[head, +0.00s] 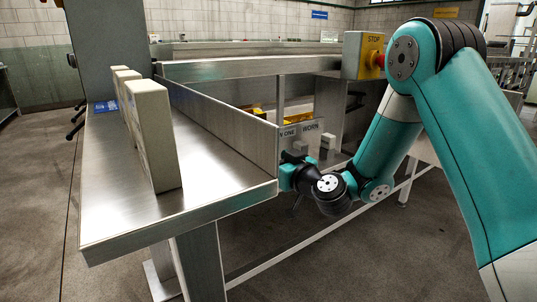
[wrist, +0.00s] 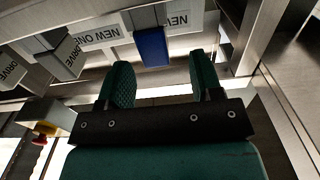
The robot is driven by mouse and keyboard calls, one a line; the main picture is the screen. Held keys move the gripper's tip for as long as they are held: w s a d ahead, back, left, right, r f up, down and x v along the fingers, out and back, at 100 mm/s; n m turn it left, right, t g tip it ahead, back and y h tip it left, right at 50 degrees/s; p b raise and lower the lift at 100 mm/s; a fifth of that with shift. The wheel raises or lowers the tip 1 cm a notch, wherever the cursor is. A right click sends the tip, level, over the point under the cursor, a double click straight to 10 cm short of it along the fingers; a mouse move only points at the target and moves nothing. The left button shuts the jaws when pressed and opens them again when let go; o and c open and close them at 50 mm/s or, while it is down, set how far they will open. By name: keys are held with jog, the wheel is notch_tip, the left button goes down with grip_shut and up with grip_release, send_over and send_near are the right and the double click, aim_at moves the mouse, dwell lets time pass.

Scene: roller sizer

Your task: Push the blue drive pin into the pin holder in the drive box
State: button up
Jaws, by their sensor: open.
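In the wrist view the blue block (wrist: 152,47), which looks like the drive pin, stands beside the white "NEW ONE" label strip (wrist: 98,36). My gripper (wrist: 160,72) is open, its two teal fingers spread with the blue block ahead of the gap between them. I cannot tell whether the finger tips reach alongside it; nothing is visibly gripped. A grey box with a "DRIVE" label (wrist: 69,60) lies to the left. The pin holder cannot be made out. In the head view my gripper (head: 292,174) is low behind the steel table's corner, fingers mostly hidden; the blue block is hidden.
The steel table (head: 215,178) carries several upright beige blocks (head: 155,135). Its raised side wall (head: 225,122) stands close to my gripper. A yellow stop-button box (head: 364,55) sits on the frame near my arm. A "WORN" label (head: 310,128) shows behind the gripper.

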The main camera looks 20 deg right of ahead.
aim_at(270, 153)
jog(key=p+x, duration=0.3)
jog(key=shift+w+r, duration=0.25)
jog(key=shift+r, duration=0.15)
jog(key=shift+w+f, duration=0.25)
jog(key=shift+w, duration=0.2)
jog(key=c, duration=1)
jog(key=shift+r, duration=0.15)
notch_tip(270, 153, up, 28)
jog(key=p, duration=0.9)
